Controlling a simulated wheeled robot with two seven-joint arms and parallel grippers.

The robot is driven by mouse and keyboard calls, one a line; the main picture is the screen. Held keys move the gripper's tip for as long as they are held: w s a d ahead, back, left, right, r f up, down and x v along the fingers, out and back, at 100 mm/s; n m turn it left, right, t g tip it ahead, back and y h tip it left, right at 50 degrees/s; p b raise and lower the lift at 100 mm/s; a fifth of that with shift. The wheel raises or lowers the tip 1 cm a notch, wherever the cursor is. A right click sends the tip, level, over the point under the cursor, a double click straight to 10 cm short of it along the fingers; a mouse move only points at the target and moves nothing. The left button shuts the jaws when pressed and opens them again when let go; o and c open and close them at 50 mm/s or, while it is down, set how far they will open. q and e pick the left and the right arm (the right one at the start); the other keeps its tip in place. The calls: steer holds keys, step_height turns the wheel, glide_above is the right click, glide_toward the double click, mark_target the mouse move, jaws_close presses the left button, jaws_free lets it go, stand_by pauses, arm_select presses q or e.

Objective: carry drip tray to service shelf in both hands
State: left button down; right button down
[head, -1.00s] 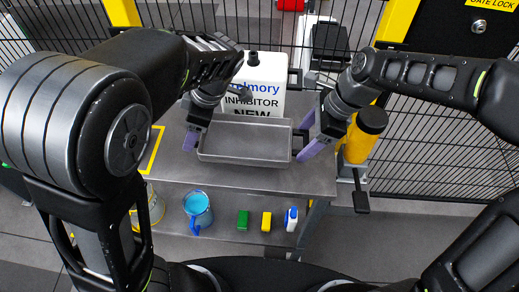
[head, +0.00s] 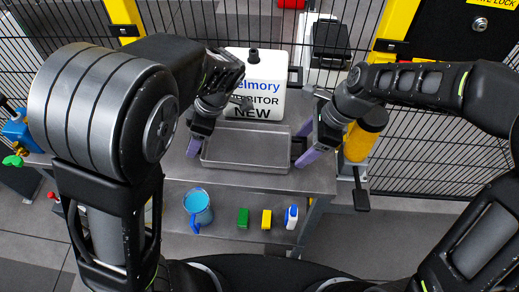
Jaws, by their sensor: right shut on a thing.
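The drip tray (head: 245,152) is a shallow grey rectangular pan over the grey metal tabletop (head: 255,182), in front of a white canister. I cannot tell whether it rests on the top or hangs just above it. My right gripper (head: 311,155), with purple fingers, is shut on the tray's right end. My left gripper (head: 194,146) is at the tray's left end, one purple finger showing beside the wall; its other finger is hidden, so its grip is unclear. The tray looks empty and about level. I cannot tell which surface is the service shelf.
The white canister (head: 256,78) stands close behind the tray. A yellow bottle (head: 358,143) with a black top stands right of the tabletop. The lower shelf holds a blue cup (head: 197,207), a green block (head: 243,217), a yellow block (head: 266,218) and a small white-and-blue bottle (head: 291,216). Mesh fence stands behind.

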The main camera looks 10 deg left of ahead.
arm_select(q)
steer(key=shift+f, duration=0.3)
arm_select(e)
steer(key=shift+f, duration=0.3)
arm_select(q)
steer(key=shift+c, duration=1.2)
jaws_free()
arm_select(e)
steer(key=shift+c, duration=1.2)
jaws_free()
arm_select(q)
steer(key=v, duration=1.2)
arm_select(e)
steer(key=v, duration=1.2)
